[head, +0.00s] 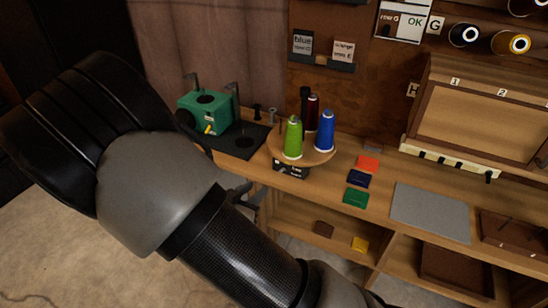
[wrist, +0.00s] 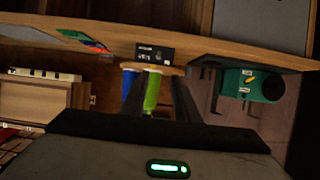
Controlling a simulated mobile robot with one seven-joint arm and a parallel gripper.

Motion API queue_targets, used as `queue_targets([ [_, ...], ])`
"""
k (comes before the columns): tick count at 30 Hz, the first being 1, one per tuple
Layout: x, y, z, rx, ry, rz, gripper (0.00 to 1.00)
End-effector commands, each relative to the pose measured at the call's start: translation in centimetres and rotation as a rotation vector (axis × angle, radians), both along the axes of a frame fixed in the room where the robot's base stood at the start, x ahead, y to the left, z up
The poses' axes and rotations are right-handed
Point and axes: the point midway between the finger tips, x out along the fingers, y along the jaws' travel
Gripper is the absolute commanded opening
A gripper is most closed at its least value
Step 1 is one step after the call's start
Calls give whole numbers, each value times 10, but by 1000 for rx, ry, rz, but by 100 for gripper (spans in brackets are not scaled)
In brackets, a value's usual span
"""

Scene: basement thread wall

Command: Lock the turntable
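The turntable (head: 311,157) is a round wooden disc near the bench's front edge in the head view. It bears a lime green spool (head: 293,139), a blue spool (head: 325,132) and a dark red spool (head: 312,110) around a black post. A black block (head: 291,171) with small white markings sits below its front; it also shows in the wrist view (wrist: 155,53). I cannot make out a lock's position. My gripper (head: 243,194) is in front of the bench, left of the turntable and apart from it. In the wrist view its dark fingers stand apart with nothing gripped.
A green machine (head: 204,112) with a yellow lever stands on a black plate left of the turntable. Coloured swatches (head: 357,180) and a grey mat (head: 430,212) lie to the right. A wooden cabinet (head: 480,110) stands behind. A lower shelf is under the bench.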

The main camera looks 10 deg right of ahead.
Motion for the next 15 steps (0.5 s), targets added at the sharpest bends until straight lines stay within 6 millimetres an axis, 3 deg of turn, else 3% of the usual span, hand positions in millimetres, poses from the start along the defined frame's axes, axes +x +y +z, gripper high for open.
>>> queue_targets([
  [5, 8, -10, -5, -19, -12, -10, 28],
  [15, 60, -48, -33, -18, -9, -10, 28],
])
